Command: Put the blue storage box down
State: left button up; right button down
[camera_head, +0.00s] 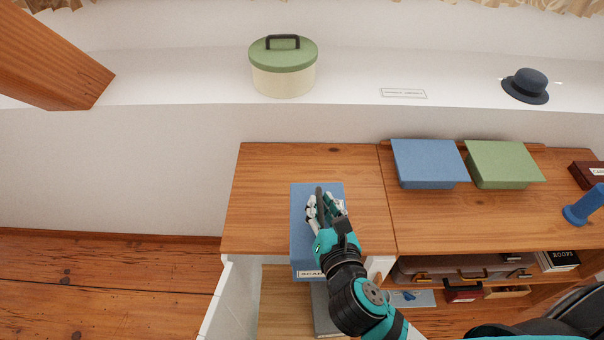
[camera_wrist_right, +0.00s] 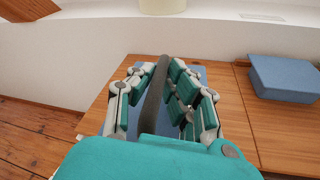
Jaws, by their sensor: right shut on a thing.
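A blue storage box (camera_head: 303,252) with a partly hidden "SCAR…" label on its front is at the left part of the wooden cabinet top, its front end reaching past the front edge. My right gripper (camera_head: 325,205) is over it, shut on its dark upright handle. In the right wrist view the handle (camera_wrist_right: 153,100) runs between the fingers of the gripper (camera_wrist_right: 160,90). The gripper and forearm hide part of the lid. I cannot tell whether the box's underside touches the wood. My left gripper is not in view.
The wooden top (camera_head: 262,200) is bare left of the box. Another blue box (camera_head: 428,165) and a green box (camera_head: 503,165) stand to the right, with a blue dumbbell-like object (camera_head: 584,206). A round green-lidded box (camera_head: 283,75) stands behind.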

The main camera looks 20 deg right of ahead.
jog(key=shift+w+r, duration=0.25)
jog(key=shift+w, duration=0.15)
jog(key=shift+w+d, duration=0.1)
jog(key=shift+w, duration=0.2)
jog(key=d+f+p+x, duration=0.1)
jog(key=p+x, duration=0.1)
jog(key=x, duration=1.2)
jog(key=shift+w+d+f, duration=0.2)
jog(key=shift+d+f, duration=0.05)
jog(key=shift+f, duration=0.1)
jog(key=c, duration=1.3)
grip_release()
jog(key=shift+s+f, duration=0.1)
jog(key=shift+f, duration=0.05)
jog(key=v, duration=1.2)
jog(key=shift+b, duration=0.4)
